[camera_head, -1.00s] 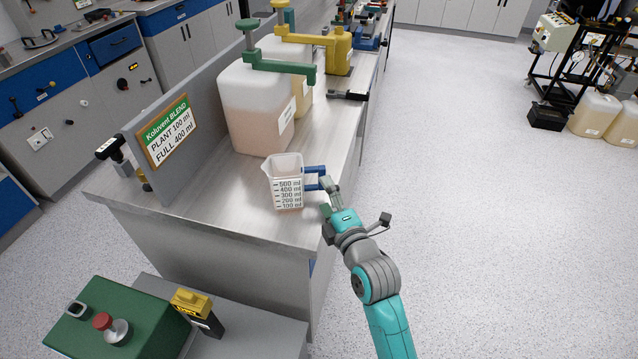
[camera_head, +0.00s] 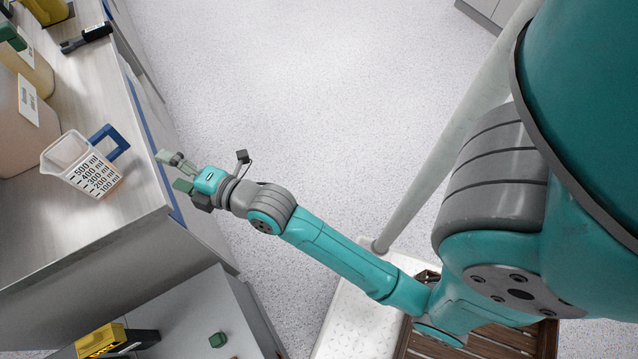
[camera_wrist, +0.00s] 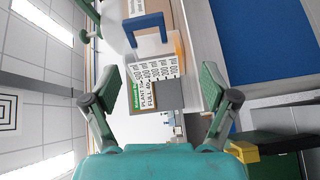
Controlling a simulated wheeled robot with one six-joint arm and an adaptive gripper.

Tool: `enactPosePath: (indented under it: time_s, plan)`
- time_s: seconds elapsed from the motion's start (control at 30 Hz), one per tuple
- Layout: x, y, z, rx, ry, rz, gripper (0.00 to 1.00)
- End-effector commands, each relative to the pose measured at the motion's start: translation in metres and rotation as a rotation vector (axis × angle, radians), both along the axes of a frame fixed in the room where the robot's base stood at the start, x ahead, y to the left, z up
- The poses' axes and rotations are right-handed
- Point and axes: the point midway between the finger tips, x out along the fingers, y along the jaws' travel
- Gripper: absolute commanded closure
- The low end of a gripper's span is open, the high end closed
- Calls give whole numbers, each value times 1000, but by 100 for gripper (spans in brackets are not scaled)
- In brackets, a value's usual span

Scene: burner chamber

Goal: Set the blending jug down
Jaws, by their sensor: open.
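The blending jug (camera_head: 84,165) is a clear measuring jug with black ml marks and a blue handle. It stands upright on the steel bench (camera_head: 120,215) near its right edge, with the handle turned toward my arm. The jug also shows in the wrist view (camera_wrist: 160,68), ahead of the fingers. My gripper (camera_head: 178,174) is open and empty, off the bench edge to the right of the blue handle and apart from it. In the wrist view its two green fingers (camera_wrist: 160,95) are spread wide. Whether the jug holds any liquid is hard to tell.
Large plastic containers (camera_head: 22,120) stand behind the jug on the bench. A black-handled fitting (camera_head: 87,38) juts out at the bench's far edge. A lower grey cabinet (camera_head: 205,310) with a yellow and black block (camera_head: 105,340) is in front. The floor right of the bench is clear.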

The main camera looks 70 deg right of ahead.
Motion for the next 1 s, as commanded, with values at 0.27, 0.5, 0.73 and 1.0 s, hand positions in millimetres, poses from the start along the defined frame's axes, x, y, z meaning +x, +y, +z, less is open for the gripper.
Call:
enactPosePath:
  time_s: [0.27,0.5,0.73,1.0]
  plan:
    - [-100,7,-56,369,77,-52,15]
    - [-186,12,-79,684,125,-101,15]
    - [-265,15,-81,977,165,-151,15]
    - [-341,19,-67,1283,205,-203,15]
